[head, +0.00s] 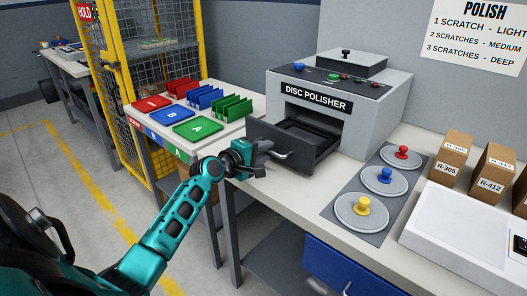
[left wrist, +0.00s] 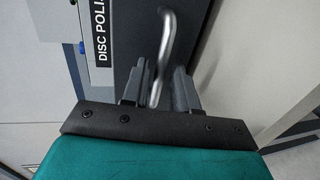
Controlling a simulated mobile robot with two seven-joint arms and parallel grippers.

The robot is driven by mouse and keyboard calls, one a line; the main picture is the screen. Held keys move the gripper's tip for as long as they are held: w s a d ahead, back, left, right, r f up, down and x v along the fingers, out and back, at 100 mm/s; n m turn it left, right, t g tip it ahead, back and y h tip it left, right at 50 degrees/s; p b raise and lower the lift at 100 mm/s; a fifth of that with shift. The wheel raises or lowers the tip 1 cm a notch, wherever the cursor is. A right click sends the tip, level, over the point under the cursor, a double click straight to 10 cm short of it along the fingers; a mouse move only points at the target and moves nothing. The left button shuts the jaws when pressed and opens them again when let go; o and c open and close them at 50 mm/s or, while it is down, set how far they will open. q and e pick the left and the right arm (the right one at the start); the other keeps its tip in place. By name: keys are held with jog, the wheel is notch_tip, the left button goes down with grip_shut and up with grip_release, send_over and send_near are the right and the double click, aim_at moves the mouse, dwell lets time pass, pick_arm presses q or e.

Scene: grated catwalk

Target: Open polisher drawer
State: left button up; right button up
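The disc polisher (head: 345,100) is a grey machine on the bench in the head view. Its dark drawer (head: 312,153) stands pulled out of the front opening, and its inside looks empty. A curved metal handle (head: 283,155) is on the drawer front; it also shows in the left wrist view (left wrist: 168,42). My left gripper (head: 264,151) is at the handle. In the left wrist view its fingers (left wrist: 160,88) stand apart, one on each side of the handle bar, with a visible gap. My right gripper is not in view.
Red, blue and green trays (head: 198,128) and racks stand left of the polisher. Three discs with coloured knobs (head: 384,181) lie on a grey mat to the right. Cardboard boxes (head: 452,158) and a white device (head: 465,235) are farther right. A yellow cage (head: 105,85) stands behind left.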

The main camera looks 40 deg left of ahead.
pick_arm(q)
jog(key=shift+o, duration=0.8)
jog(key=v, duration=1.3)
jog(key=shift+p, duration=0.45)
jog(key=shift+w, duration=0.1)
jog(key=s+d+f+m+g, duration=0.2)
jog(key=s+d+f+m, duration=0.5)
jog(key=d+f+m, duration=0.3)
jog(key=s+d+f+m+g, duration=0.2)
jog(key=s+d+f+m, duration=0.4)
jog(key=d, duration=0.8)
notch_tip(320, 180, down, 5)
jog(key=m, duration=0.3)
jog(key=shift+s+d+f+m+g+h, duration=0.15)
jog(key=shift+s+m+g+h, duration=0.25)
